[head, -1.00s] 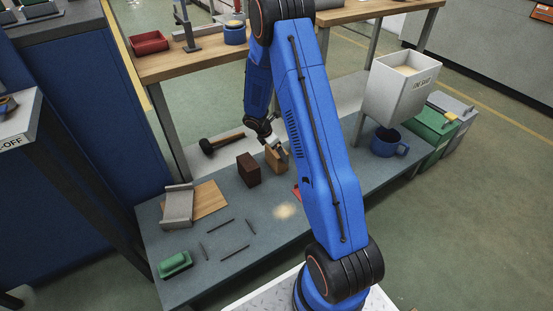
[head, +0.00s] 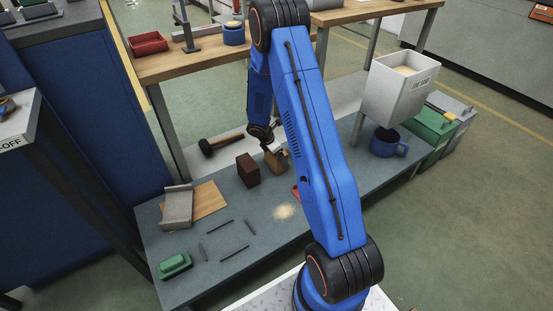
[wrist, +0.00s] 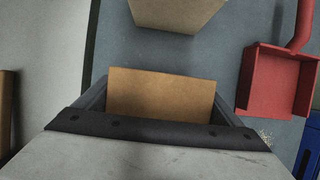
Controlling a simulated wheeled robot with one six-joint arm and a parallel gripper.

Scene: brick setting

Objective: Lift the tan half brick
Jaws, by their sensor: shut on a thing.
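The tan half brick (wrist: 160,93) sits between the two fingers of my gripper (wrist: 162,108) in the wrist view, with a finger against each side. In the head view my gripper (head: 273,148) is at the top of the tan brick (head: 276,163), on the grey-blue bench, partly hidden by my arm. I cannot tell whether there is a gap under the brick. A paler beige block (wrist: 175,12) stands just beyond it in the wrist view, apart from it.
A dark brown brick (head: 248,170) stands close to the left. A black mallet (head: 219,143) lies behind. A red scoop (wrist: 280,80) lies at right in the wrist view. A grey bracket (head: 177,206) and dark rods are at front left. A blue mug (head: 388,143) stands at right.

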